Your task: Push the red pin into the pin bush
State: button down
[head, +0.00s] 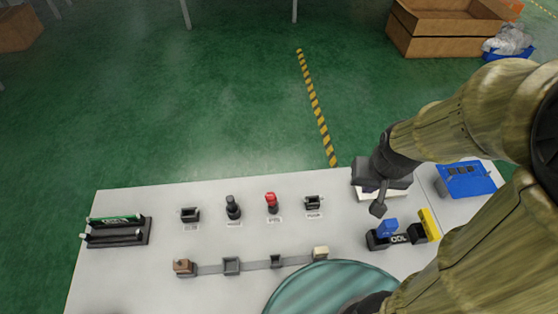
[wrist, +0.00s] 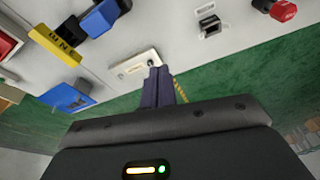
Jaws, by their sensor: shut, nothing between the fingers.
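The red pin (head: 271,201) stands upright on the white table, with a red head above a dark lower part. Its red head also shows at the top right of the wrist view (wrist: 284,10). A small black open socket (head: 313,203) is just right of it, and a similar black socket (head: 190,214) is further left; I cannot tell which is the pin bush. My gripper (head: 378,209) is shut and empty, to the right of the red pin and apart from it. In the wrist view its closed fingers (wrist: 159,72) are by a white plate (wrist: 135,63).
A black knob (head: 233,208) stands left of the red pin. A black fixture with a blue block (head: 388,227) and a yellow bar (head: 430,224) is below my gripper. A blue box (head: 466,180) is at right, and a black-green rack (head: 117,230) at far left.

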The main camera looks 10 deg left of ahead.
jog(key=shift+a+r, duration=0.1)
jog(key=m+g+p, duration=0.3)
jog(key=m+p, duration=0.2)
jog(key=p, duration=1.9)
send_over(272, 196)
jog(key=f, duration=0.1)
jog(key=shift+f, duration=0.35)
jog(key=shift+f, duration=0.1)
notch_tip(272, 196, down, 6)
jog(key=b, duration=0.5)
jog(key=shift+b, duration=0.3)
